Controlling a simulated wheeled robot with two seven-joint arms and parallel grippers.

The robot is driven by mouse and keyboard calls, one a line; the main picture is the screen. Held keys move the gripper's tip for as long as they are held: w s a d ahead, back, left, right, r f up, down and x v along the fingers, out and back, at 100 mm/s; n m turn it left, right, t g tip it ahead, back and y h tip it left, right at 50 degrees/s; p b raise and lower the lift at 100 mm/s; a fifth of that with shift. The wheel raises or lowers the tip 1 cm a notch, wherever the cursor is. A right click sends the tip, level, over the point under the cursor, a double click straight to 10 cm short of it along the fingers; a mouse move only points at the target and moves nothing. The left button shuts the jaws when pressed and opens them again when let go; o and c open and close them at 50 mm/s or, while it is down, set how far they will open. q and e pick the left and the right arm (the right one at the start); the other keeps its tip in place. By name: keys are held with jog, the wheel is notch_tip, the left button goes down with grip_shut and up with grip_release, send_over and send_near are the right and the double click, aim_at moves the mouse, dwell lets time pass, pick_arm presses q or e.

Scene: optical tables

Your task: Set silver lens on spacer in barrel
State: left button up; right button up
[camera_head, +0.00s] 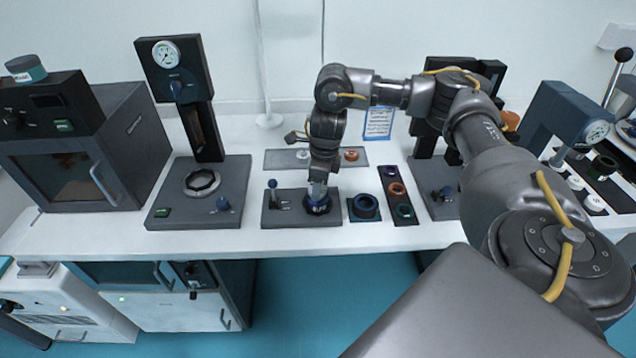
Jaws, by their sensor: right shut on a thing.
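My right gripper (318,194) points straight down over the dark, blue-rimmed barrel (317,208) on a grey fixture plate (291,221). Its fingertips are at the barrel's mouth. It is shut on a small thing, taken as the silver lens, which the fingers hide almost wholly. I cannot tell whether the lens touches anything inside the barrel. The spacer inside the barrel is hidden. My left gripper is not in view.
A lever (272,191) stands left of the barrel. A ring on a blue pad (365,207) and a black strip (399,196) of coloured rings lie right. Behind is a grey tray (279,159) with small parts. A gauge press (198,212) stands left.

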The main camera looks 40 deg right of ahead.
jog(key=shift+f, duration=0.15)
dwell(0.6)
jog(key=o, duration=1.1)
jog(key=shift+c, duration=0.2)
notch_tip(320, 180, up, 11)
jog(key=s+p, duration=0.1)
jog(key=p, duration=0.1)
jog(key=shift+d+f, duration=0.2)
jog(key=shift+d, duration=0.25)
